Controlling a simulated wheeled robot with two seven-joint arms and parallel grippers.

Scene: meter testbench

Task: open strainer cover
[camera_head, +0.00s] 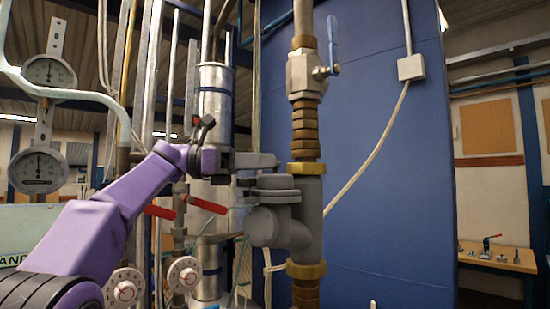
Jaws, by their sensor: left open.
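The grey strainer (309,215) sits in a vertical pipe between brass-coloured fittings. Its side branch ends in a round grey cap (264,227) on the left. My left gripper (264,168) comes in from the left on a purple arm, just above and left of these discs. It is open, and nothing shows held in it. The grey fingers overlap the similar grey parts, so I cannot tell whether they touch. My right gripper is not in view.
A valve with a blue handle (332,45) stands on the pipe above the strainer. Red handles (207,204) and dials (183,274) are below my arm. Gauges (38,171) are at left. The blue panel (390,190) stands behind, with free room to the strainer's right.

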